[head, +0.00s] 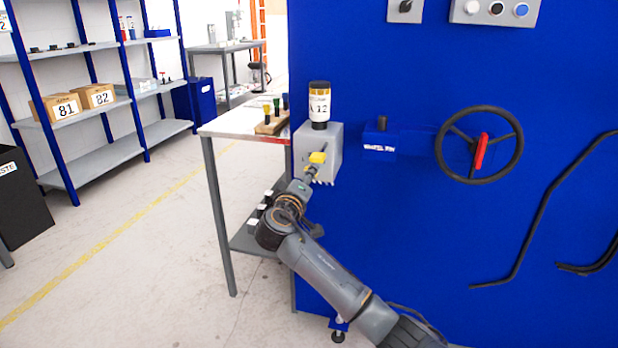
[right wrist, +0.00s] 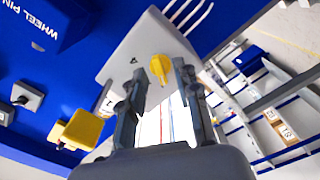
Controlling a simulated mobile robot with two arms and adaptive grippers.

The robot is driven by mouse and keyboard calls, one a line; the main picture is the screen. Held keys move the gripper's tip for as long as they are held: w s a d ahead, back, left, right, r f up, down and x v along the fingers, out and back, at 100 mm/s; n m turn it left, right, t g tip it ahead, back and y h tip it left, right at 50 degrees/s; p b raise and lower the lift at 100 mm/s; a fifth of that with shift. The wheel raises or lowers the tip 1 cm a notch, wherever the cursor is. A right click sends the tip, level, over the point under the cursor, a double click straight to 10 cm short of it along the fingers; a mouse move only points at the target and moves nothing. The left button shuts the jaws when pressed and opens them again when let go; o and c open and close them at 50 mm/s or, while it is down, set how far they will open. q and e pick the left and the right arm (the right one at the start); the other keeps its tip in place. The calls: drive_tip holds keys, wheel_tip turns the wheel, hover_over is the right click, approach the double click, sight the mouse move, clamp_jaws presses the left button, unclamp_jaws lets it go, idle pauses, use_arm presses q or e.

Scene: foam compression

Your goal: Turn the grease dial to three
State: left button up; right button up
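The grease dial is a yellow knob (right wrist: 160,68) on a face of a grey box (right wrist: 140,45) in the right wrist view. The grey box (head: 328,150) hangs on the blue panel in the head view, with an amber canister (head: 319,105) on top. My right gripper (right wrist: 161,80) is open, with one finger on each side of the knob and a small gap showing on both sides. In the head view the right gripper (head: 313,170) is at the box front, by a yellow part. The dial's setting cannot be read. My left gripper is out of view.
A black handwheel (head: 479,145) with a red handle and a wheel pin block (head: 381,140) are right of the box. A metal table (head: 236,125) with a rack of several coloured-top items stands left. Floor is clear further left, before the shelves.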

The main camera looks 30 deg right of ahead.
drive_tip(key=shift+x, duration=0.8)
clamp_jaws()
drive_tip(key=shift+f, duration=0.1)
